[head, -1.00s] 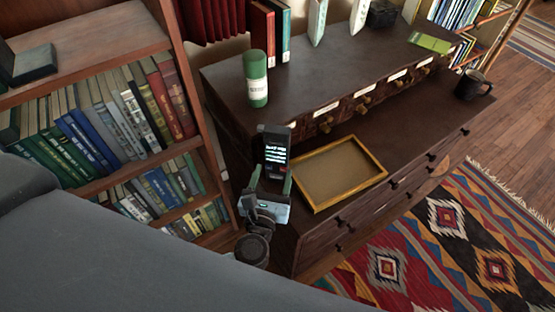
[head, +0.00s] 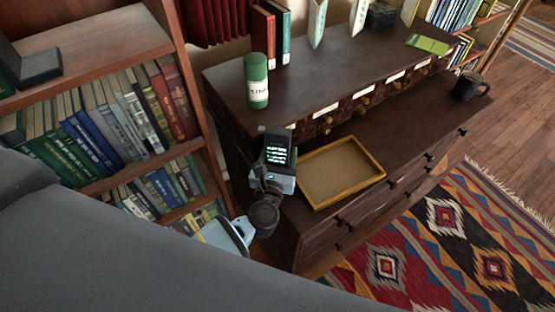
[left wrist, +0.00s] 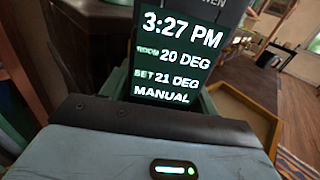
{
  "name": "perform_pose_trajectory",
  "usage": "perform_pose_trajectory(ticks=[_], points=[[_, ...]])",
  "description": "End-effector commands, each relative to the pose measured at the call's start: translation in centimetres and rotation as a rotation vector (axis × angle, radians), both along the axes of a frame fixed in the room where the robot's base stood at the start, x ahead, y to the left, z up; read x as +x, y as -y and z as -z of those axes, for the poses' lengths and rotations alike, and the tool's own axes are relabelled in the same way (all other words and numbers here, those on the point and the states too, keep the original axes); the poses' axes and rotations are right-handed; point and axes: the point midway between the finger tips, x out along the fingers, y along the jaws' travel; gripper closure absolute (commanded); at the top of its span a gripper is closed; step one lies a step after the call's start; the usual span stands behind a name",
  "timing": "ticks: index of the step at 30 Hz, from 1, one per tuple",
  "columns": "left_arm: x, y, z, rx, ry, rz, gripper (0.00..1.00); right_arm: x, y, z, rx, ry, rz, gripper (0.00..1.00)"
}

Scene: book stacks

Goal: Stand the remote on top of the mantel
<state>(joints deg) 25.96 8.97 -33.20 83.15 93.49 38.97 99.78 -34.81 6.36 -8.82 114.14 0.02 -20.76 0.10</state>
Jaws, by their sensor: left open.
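The remote (head: 277,150), a dark device with a lit screen, stands upright at the left end of the dark wooden cabinet's lower level. Its screen fills the upper middle of the left wrist view (left wrist: 180,55), showing a time and room settings. My left gripper (head: 276,166) is open, close in front of the remote, with its greenish fingers reaching along the remote's sides. I cannot tell whether they touch it. The cabinet's raised upper top (head: 330,65) is the higher flat surface behind. What the remote's base rests on is hidden. My right gripper is not in view.
A green canister (head: 257,82) and red and teal books (head: 272,35) stand on the upper top's left part. Its middle is bare. A gold-framed tray (head: 342,170) lies just right of the remote. A dark mug (head: 468,86) is farther right. A full bookcase (head: 100,120) borders the left.

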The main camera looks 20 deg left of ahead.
Motion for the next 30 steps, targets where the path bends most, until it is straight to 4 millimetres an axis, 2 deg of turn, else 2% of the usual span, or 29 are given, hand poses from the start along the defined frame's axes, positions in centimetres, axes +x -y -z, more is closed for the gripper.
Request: perform_pose_trajectory(ticks=[7,15,16,23,30], points=[[0.1,0.0,0.1,0.000,-0.001,0.000,0.40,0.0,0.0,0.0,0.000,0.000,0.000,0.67],[0.1,0.0,0.0,0.000,0.000,0.000,0.75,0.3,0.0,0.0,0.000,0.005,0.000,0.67],[0.1,0.0,0.0,0.000,0.000,0.000,0.77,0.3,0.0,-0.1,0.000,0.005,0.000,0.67],[0.1,0.0,-0.1,-0.001,0.001,0.000,0.77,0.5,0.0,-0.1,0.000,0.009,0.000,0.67],[0.1,0.1,-1.3,-0.004,0.001,0.000,0.77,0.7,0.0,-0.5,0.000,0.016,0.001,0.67]])
